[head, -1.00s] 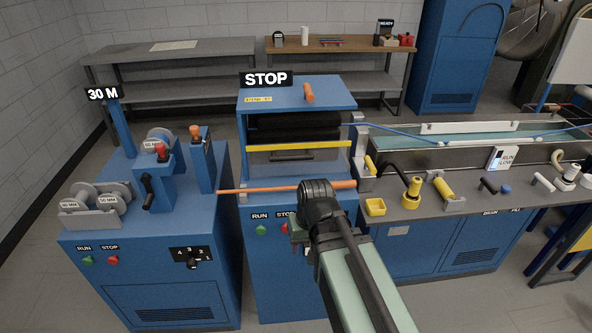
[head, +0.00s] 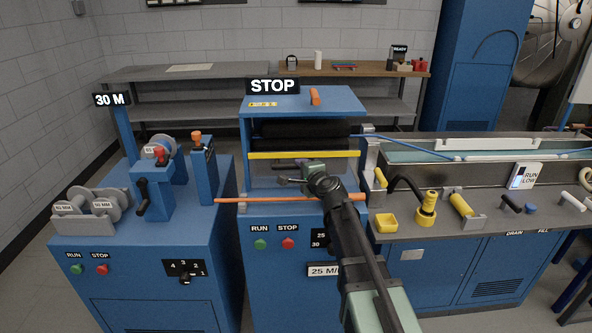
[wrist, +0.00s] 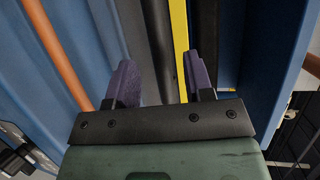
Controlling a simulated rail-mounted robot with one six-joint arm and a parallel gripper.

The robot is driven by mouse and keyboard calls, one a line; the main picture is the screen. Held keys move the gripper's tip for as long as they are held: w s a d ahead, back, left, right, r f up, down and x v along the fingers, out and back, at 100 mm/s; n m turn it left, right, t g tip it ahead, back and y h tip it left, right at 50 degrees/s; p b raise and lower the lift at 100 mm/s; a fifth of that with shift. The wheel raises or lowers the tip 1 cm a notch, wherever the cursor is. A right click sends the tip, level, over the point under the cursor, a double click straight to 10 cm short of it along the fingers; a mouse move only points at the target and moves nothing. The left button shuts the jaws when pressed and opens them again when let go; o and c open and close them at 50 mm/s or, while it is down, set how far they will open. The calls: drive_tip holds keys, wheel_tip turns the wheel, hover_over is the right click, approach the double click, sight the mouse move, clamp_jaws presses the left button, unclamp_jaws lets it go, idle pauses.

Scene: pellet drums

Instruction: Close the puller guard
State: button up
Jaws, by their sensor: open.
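The puller is the blue cabinet (head: 335,104) under a STOP sign, with an open front and black rollers (head: 300,130) inside. Its guard appears to be the yellow-edged bar (head: 275,155) across the opening, with a dark handle below it, now partly hidden by my gripper. My gripper (head: 290,181) is in front of the opening, just below the yellow edge. In the wrist view its purple fingers (wrist: 162,78) are apart. A dark bar (wrist: 158,45) and the yellow strip (wrist: 180,40) run through the space seen between them; I cannot tell whether the fingers surround the bar.
An orange rod (head: 245,200) crosses just below my gripper.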

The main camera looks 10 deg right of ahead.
sight(297, 167)
drive_tip(key=x, duration=0.4)
drive_tip(key=shift+w+a+f, duration=0.1)
drive_tip(key=shift+w, duration=0.3)
drive_tip(key=shift+c, duration=0.5)
clamp_jaws()
